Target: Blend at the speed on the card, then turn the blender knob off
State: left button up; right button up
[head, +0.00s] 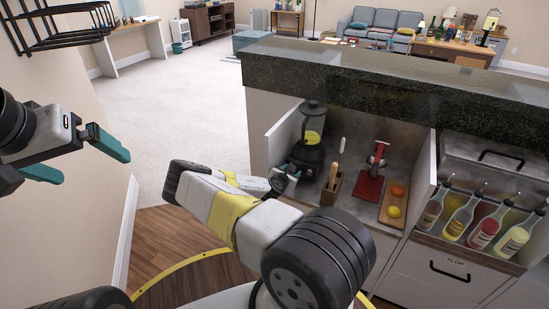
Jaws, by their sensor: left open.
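The blender (307,152) stands at the left end of the open cabinet bay under the dark counter. It has a black base and lid and a jar with something yellow in or on it. My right arm reaches toward it, and my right gripper (287,174) is at the lower left of its base. The knob is hidden or too small to make out there, and I cannot tell whether the gripper touches it. My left gripper (92,166) is open and empty at the far left, its teal fingers apart, away from the blender. I cannot make out a speed card.
Right of the blender are a wooden utensil holder (331,187), a red-based press (369,189) and a board (395,211) with an orange and a lemon. Several bottles (459,216) stand in a rack at the right. Cabinet doors (423,180) stand open. Carpet at left is clear.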

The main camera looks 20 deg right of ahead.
grip_shut()
dwell(0.4)
jog(key=m+t+y, duration=0.1)
jog(key=m, duration=0.1)
jog(key=shift+s+d+m+t, duration=0.1)
jog(key=shift+d+m+t, duration=0.05)
jog(key=shift+m+t, duration=0.25)
jog(key=shift+f+m+t+y, duration=0.1)
jog(key=shift+m+t+y, duration=0.3)
jog(key=shift+m, duration=0.6)
jog(key=m+t, duration=0.1)
jog(key=m, duration=0.1)
jog(key=shift+s+f+m+t, duration=0.1)
jog(key=shift+m+t, duration=0.2)
jog(key=shift+t, duration=0.1)
jog(key=shift+m+t, duration=0.8)
jog(key=shift+m, duration=0.7)
